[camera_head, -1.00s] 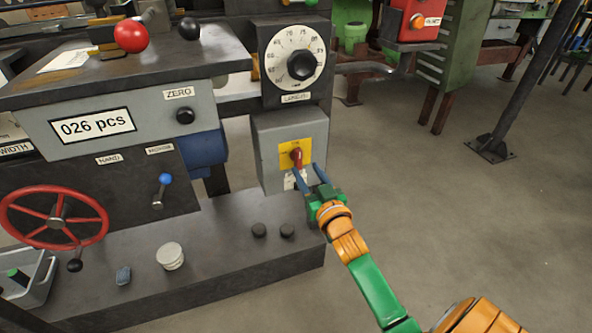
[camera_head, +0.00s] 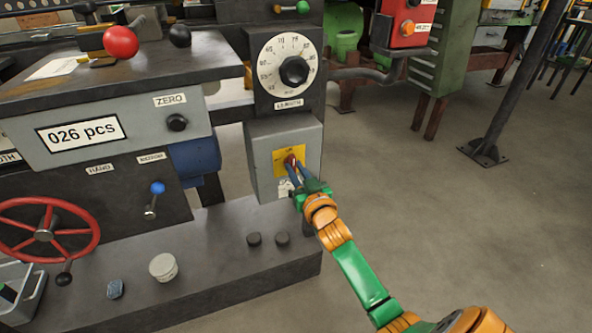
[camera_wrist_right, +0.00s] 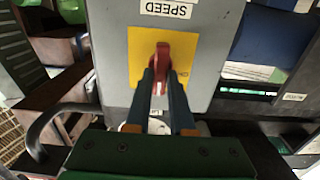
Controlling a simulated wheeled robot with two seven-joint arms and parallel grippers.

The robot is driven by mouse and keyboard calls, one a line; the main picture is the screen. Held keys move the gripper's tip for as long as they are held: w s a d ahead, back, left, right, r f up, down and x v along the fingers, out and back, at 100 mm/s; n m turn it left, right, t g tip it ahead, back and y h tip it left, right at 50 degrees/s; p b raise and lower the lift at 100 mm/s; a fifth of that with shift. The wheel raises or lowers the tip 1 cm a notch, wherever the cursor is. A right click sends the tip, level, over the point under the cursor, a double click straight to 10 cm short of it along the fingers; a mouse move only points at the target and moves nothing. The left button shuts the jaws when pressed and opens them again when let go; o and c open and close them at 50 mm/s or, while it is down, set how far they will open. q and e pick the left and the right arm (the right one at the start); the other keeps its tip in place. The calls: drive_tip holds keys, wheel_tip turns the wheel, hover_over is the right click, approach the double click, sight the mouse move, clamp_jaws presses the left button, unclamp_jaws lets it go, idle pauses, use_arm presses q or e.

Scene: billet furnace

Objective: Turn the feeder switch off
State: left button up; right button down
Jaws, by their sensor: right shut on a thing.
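The feeder switch is a red rotary knob (camera_head: 291,160) on a yellow plate (camera_head: 279,167), on the front of a grey box (camera_head: 261,149). My right gripper (camera_head: 293,170) reaches it from below right. In the right wrist view, the knob (camera_wrist_right: 161,58) stands between the two dark blue fingers of my right gripper (camera_wrist_right: 160,76), which are shut on it. The knob's handle lies along the fingers in that view. Marks on the yellow plate are too small to read. My left gripper is in neither view.
A white dial (camera_head: 287,62) with a black knob sits above the box. A blue-tipped lever (camera_head: 155,196) and a red handwheel (camera_head: 45,228) are to the left.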

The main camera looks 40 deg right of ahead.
drive_tip(key=n+p, duration=0.1)
drive_tip(key=n, duration=0.2)
drive_tip(key=shift+a, duration=0.1)
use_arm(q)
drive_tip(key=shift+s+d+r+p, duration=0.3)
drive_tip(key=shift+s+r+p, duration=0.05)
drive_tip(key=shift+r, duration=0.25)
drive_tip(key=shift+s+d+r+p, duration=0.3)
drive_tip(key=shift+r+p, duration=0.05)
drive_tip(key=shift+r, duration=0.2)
use_arm(e)
drive_tip(key=n, duration=1.4)
drive_tip(key=shift+w+a+f+n, duration=0.1)
drive_tip(key=shift+a+f+n, duration=0.1)
drive_tip(key=shift+f+n, duration=0.2)
drive_tip(key=c, duration=0.8)
unclamp_jaws()
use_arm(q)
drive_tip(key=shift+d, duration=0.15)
